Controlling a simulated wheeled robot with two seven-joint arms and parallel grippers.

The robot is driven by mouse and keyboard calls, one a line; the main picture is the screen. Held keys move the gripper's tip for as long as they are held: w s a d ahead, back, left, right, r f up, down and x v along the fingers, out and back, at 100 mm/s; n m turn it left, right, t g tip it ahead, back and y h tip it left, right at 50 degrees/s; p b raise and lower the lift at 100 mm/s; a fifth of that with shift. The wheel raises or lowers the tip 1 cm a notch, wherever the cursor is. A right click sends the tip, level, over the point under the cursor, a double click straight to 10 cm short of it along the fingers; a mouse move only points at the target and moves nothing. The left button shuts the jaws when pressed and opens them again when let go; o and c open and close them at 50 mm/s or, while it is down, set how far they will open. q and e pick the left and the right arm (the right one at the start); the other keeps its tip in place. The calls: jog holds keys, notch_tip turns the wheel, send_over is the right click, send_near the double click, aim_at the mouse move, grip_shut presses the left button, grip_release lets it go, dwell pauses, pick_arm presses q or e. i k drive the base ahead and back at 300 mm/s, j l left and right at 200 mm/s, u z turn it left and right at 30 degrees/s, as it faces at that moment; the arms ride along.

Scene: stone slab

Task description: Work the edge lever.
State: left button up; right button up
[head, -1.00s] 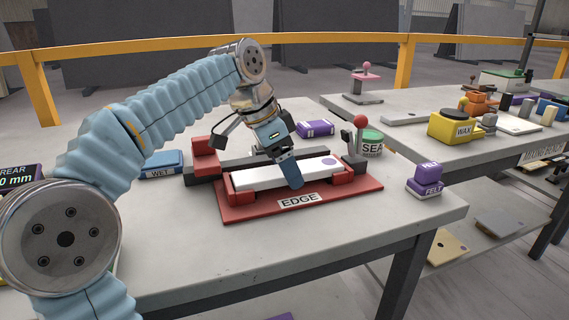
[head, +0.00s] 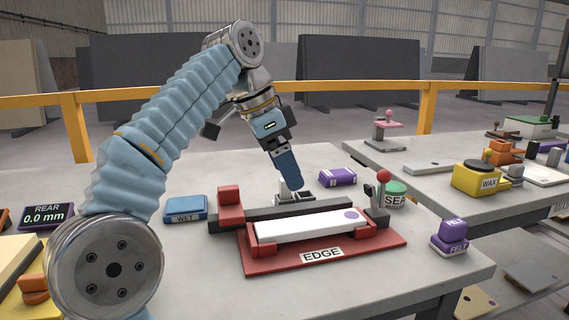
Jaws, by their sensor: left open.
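The red EDGE fixture (head: 290,261) stands on the near table with a white slab (head: 300,228) lying in it; the slab has a purple dot at its right end. A lever with a red ball knob (head: 384,176) stands upright at the fixture's right back corner. My left gripper (head: 290,185) is open, pointing down behind the slab and left of the lever, apart from the lever. Its fingers overlap in this view, so the gap between them is hidden. My right gripper is not in view.
A purple block (head: 338,177) and a green-lidded SEA-labelled tub (head: 396,194) stand near the lever. A blue WET block (head: 185,209) and the REAR display (head: 45,216) reading 0.0 mm are left.

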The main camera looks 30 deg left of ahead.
aim_at(383, 176)
jog(key=k+l, duration=0.8)
jog(key=l, duration=0.1)
